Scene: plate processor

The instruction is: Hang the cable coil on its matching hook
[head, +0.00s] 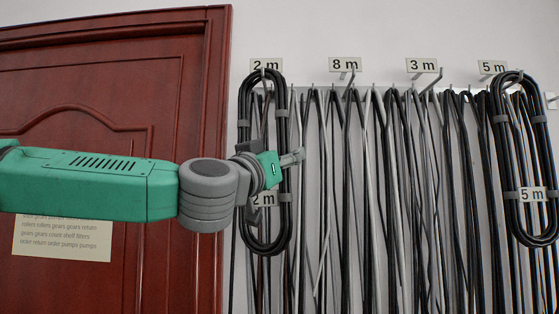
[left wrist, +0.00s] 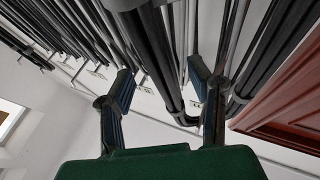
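A black cable coil (head: 281,225) with a tag (head: 265,199) reading "2 m" hangs upright at the hook (head: 263,71) under the "2 m" sign (head: 266,65). My left gripper (head: 281,158) is at the coil's middle height, in front of it, hiding part of it. In the left wrist view, the fingers of my left gripper (left wrist: 162,92) are apart, and one strand bundle of the coil (left wrist: 152,50) runs between them. Whether they touch it I cannot tell. My right gripper is not in view.
Signs for 8 m (head: 345,64), 3 m (head: 422,65) and 5 m (head: 492,67) continue along the wall. Another coil (head: 508,160) tagged "5 m" hangs at the right. Many loose cables (head: 400,200) hang between. A red-brown door (head: 100,80) stands at the left.

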